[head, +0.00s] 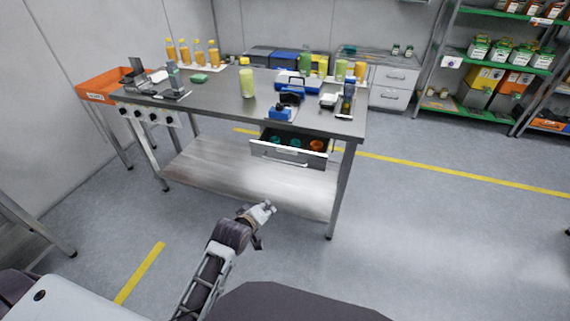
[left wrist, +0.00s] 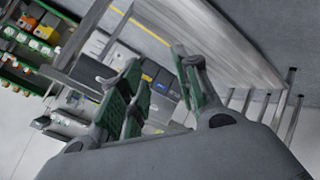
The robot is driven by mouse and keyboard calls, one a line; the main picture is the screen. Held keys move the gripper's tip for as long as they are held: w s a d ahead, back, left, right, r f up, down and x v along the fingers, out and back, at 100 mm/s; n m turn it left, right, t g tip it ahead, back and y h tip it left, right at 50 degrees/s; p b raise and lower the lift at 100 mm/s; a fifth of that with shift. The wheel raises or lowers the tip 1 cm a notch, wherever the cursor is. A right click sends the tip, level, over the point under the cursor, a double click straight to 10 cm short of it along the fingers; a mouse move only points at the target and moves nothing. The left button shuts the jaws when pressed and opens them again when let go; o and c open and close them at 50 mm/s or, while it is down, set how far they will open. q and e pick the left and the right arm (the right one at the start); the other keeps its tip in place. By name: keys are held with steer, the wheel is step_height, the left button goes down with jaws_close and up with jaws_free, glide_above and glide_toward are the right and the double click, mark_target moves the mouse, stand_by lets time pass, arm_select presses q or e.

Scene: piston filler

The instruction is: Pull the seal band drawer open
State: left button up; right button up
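The seal band drawer (head: 290,153) hangs under the right part of the steel workbench in the head view. It stands pulled out, with a pale front and a bar handle. Teal and orange round bands (head: 316,146) show inside. My left gripper (head: 266,211) is below and in front of the drawer, clear of the handle and touching nothing. In the left wrist view its green-padded fingers (left wrist: 158,62) are spread apart with nothing between them. The drawer cannot be made out in that view. My right gripper is out of view.
Stocked shelves (head: 505,55) stand back right. The floor before the bench is free.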

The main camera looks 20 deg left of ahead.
mark_target(285, 162)
arm_select(q)
steer(key=w+r+n+t, duration=0.5)
steer(key=w+n, duration=0.3)
steer(key=w, duration=0.1)
steer(key=shift+d+r, duration=0.2)
steer(key=shift+d, duration=0.1)
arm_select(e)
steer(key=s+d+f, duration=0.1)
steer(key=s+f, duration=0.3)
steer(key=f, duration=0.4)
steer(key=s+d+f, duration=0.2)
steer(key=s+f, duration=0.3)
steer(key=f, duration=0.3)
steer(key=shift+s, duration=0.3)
arm_select(q)
steer(key=shift+w, duration=0.25)
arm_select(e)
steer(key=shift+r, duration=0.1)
arm_select(q)
steer(key=shift+b+x, duration=1.05)
steer(key=shift+x, duration=5.7)
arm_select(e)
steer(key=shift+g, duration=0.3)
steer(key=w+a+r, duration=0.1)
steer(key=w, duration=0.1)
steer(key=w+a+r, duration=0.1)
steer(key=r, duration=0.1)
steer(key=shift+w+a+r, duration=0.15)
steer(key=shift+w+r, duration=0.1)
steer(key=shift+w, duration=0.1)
